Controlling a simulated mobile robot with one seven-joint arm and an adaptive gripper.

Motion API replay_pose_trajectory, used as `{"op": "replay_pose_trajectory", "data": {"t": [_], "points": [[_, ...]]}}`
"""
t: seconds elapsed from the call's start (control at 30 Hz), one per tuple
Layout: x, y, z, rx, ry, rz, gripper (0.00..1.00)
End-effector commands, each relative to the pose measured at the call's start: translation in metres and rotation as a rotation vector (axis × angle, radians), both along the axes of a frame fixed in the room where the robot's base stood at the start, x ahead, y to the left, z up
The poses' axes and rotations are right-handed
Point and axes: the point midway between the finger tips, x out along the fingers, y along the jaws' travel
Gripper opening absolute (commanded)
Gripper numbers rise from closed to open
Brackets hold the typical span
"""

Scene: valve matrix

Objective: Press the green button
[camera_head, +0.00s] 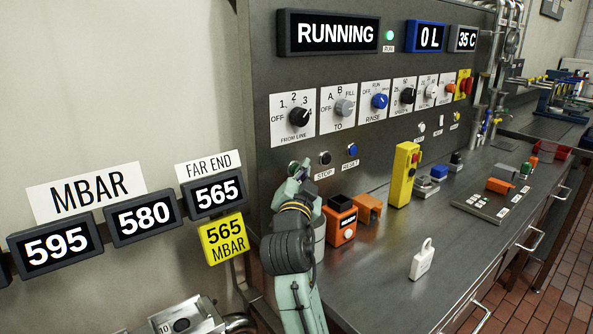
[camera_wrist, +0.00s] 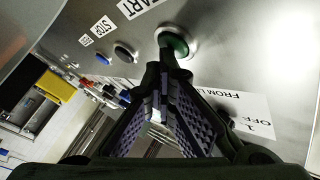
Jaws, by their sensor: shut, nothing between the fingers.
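The green button (camera_wrist: 175,42) shows in the wrist view, set in a metal ring on the panel beside the "START" label (camera_wrist: 138,5). My gripper (camera_wrist: 166,68) is shut and empty, with its fingertips at the lower edge of the button. I cannot tell whether they touch it. In the head view my gripper (camera_head: 303,168) is up against the panel, left of the black STOP button (camera_head: 325,158). There my gripper and arm hide the green button.
The blue RESET button (camera_head: 352,150) is right of STOP. A row of rotary knobs (camera_head: 299,117) sits above. The display (camera_head: 328,33) reads "RUNNING", with a green lamp (camera_head: 389,35) lit. An orange box (camera_head: 340,222) and a yellow control box (camera_head: 403,175) stand on the bench.

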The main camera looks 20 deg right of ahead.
Motion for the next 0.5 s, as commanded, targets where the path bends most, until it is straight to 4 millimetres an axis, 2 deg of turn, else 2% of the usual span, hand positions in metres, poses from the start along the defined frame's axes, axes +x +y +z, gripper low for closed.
{"op": "replay_pose_trajectory", "data": {"t": [0.23, 0.5], "points": [[-0.012, -0.003, -0.001, 0.001, 0.0, 0.002, 0.0], [-0.014, -0.004, 0.0, 0.001, 0.0, 0.0, 0.0]]}}
